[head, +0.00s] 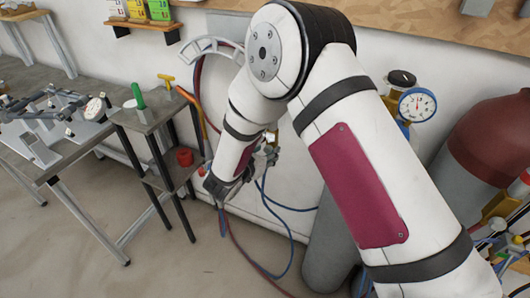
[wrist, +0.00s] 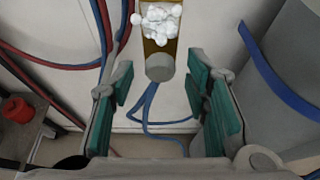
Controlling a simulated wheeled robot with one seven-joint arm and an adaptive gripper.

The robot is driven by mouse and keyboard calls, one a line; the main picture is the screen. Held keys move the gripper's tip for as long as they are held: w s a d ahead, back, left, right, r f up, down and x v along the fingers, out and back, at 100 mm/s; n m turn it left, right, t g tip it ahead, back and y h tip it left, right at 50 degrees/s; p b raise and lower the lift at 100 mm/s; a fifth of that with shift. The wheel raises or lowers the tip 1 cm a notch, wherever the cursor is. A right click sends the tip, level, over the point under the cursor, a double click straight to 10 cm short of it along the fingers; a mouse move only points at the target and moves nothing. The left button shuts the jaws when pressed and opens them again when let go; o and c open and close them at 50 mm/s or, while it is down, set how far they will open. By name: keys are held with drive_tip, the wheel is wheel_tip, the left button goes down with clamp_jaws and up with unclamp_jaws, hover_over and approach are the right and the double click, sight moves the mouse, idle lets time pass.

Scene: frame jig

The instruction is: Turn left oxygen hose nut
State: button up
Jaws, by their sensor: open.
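My gripper (wrist: 160,98) shows in the wrist view with its two teal-padded fingers apart and nothing held between them. In the head view my gripper (head: 238,182) is low by the wall, partly hidden by my arm. Blue hoses (wrist: 148,108) hang in the gap beyond the fingers, and a blue hose (head: 283,262) loops near the floor in the head view. A grey round end below a brown part with white balls (wrist: 160,67) lies ahead between the fingers, apart from them. I cannot make out the left oxygen hose nut in either view.
Red and blue hoses (wrist: 50,62) run along the wall. A blue-rimmed gauge (head: 417,105) and a maroon-topped cylinder (head: 492,135) stand right of my arm. A small shelf stand (head: 150,120) with a red object (head: 184,156) is at the left, beside a workbench (head: 70,150).

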clamp_jaws()
